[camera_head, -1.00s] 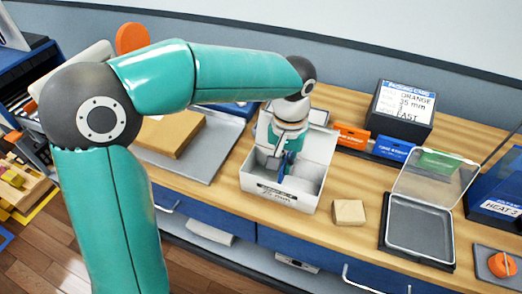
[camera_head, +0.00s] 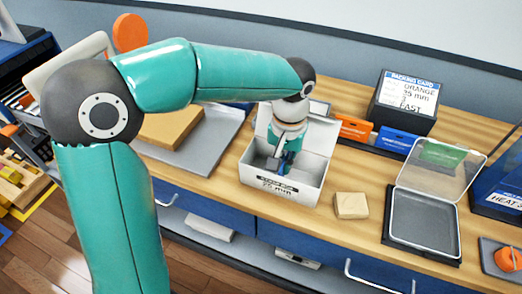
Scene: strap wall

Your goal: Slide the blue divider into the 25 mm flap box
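The white flap box (camera_head: 262,188) stands open on the wooden bench, its back flap raised. Its front label ends in "25 mm". My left arm reaches over from the left, and my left gripper (camera_head: 281,163) points down inside the box. A small part of the blue divider (camera_head: 291,156) shows at the fingers, inside the box walls. The fingers are small and partly hidden, so I cannot tell whether they grip the divider. The divider's lower part is hidden. My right gripper is not in view.
A tan block (camera_head: 350,206) lies right of the box. Orange (camera_head: 353,128) and blue (camera_head: 397,142) packs stand behind, below a packing card (camera_head: 411,91) reading "ORANGE 35 mm FAST". An open clear-lidded tray (camera_head: 421,224) lies further right. A grey tray (camera_head: 205,150) with a brown box is left.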

